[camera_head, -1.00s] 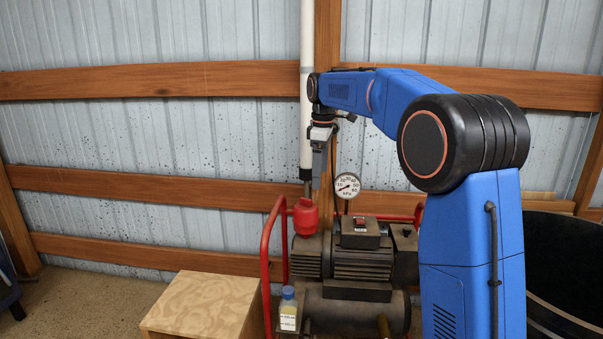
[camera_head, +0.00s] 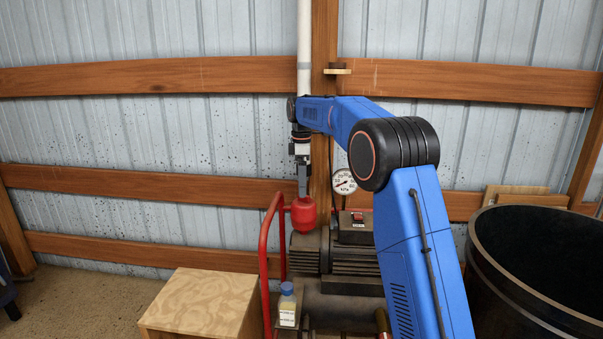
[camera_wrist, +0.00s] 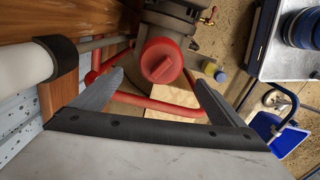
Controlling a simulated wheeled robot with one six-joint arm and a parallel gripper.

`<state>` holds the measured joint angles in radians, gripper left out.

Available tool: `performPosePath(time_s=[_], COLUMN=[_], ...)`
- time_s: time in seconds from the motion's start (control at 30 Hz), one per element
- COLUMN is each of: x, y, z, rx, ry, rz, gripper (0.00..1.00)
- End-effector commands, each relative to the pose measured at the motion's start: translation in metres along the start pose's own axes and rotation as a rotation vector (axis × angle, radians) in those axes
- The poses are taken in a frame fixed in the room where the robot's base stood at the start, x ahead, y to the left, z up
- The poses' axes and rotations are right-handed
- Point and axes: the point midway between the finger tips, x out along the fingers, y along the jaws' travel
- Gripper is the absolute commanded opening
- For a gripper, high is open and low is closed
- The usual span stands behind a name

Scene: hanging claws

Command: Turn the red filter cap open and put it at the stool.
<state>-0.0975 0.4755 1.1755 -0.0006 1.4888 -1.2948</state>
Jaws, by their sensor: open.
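The red filter cap (camera_head: 303,208) sits on the pump unit in front of the wall, below a white pipe. In the wrist view the red cap (camera_wrist: 160,62) shows from above with a raised bar across its round top. My gripper (camera_head: 303,191) points down right over the cap. In the wrist view its two fingers (camera_wrist: 159,78) are open, one on each side of the cap, with gaps between. Nothing is held. A low plywood block, seemingly the stool (camera_head: 205,294), stands on the floor to the left of the pump.
A red tube frame (camera_head: 266,250) surrounds the pump. A gauge (camera_head: 343,181) stands right of the cap and a small blue-capped bottle (camera_head: 287,306) sits low in front. The white pipe (camera_head: 304,50) runs close behind my wrist. A black barrel (camera_head: 545,270) stands at right. The stool top is clear.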

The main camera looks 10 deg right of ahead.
Motion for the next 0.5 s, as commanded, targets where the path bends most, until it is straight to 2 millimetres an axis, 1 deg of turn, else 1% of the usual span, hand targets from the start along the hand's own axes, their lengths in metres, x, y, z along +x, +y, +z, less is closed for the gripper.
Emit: performPosePath(time_s=[0.03, 0.1, 0.5], x=[0.009, 0.02, 0.083], y=[-0.001, -0.001, -0.001], z=[0.0, 0.0, 0.0], rx=[0.0, 0.0, 0.001], ry=[-0.001, -0.001, -0.001], rz=[-0.003, -0.003, -0.002], gripper=[0.93, 0.93, 0.93])
